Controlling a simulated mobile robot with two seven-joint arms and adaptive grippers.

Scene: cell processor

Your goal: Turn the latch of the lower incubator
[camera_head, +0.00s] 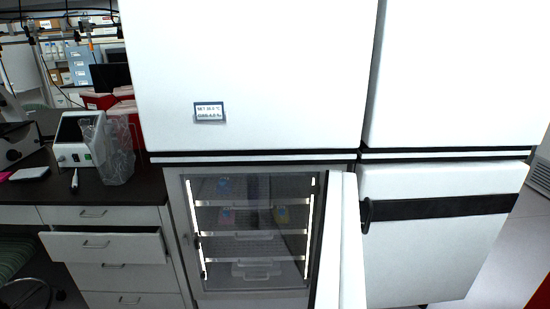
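The lower incubator (176,225) stands in the middle, under a large white upper unit. Its white outer door (345,250) is swung open and shows nearly edge-on at the right of the opening. Behind it the inner glass door (250,255) looks closed; shelves with a few small coloured items show through it. A small latch-like part (186,240) sits at the left edge of the glass door; it is too small to tell how it is turned. Neither of my grippers is in view.
The upper incubator (260,60) is closed and carries a small display (209,112). A closed lower unit with a black band (440,207) stands at right. At left, a pulled-out drawer (105,246) juts from the dark-topped bench (120,195), close to the lower incubator.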

